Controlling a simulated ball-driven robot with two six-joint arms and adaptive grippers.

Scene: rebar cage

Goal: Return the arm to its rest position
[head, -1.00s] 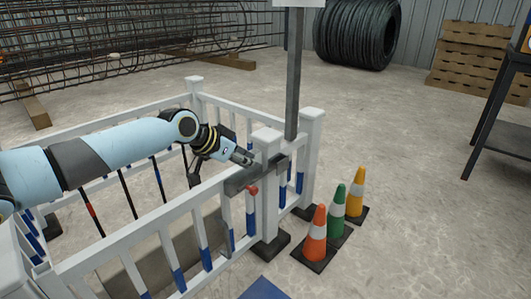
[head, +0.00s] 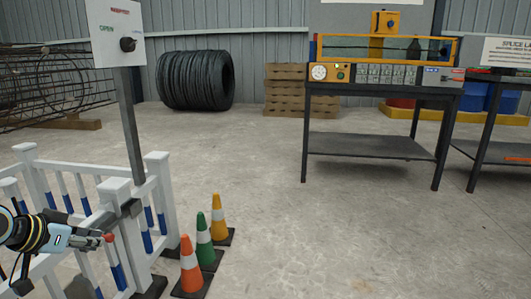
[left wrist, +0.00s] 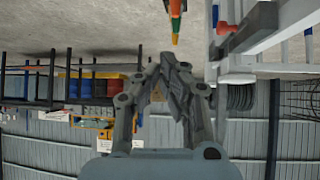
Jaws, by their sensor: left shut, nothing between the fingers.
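My left gripper (head: 88,240) is at the left of the head view, beside the white gate railing. In the left wrist view its fingers (left wrist: 176,72) are shut together with nothing between them. The dark latch (head: 126,209) with its red knob (head: 108,238) is on the gate next to the gripper. In the left wrist view the red knob (left wrist: 226,28) shows to the right of the fingertips, apart from them. Most of my left arm lies outside the head view. My right gripper is not in view.
White posts and rails (head: 158,200) stand close around my left gripper. An orange cone (head: 191,266), a green cone (head: 204,245) and a yellow cone (head: 218,222) stand right of the gate. A workbench (head: 370,145) stands at the back. The floor between is clear.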

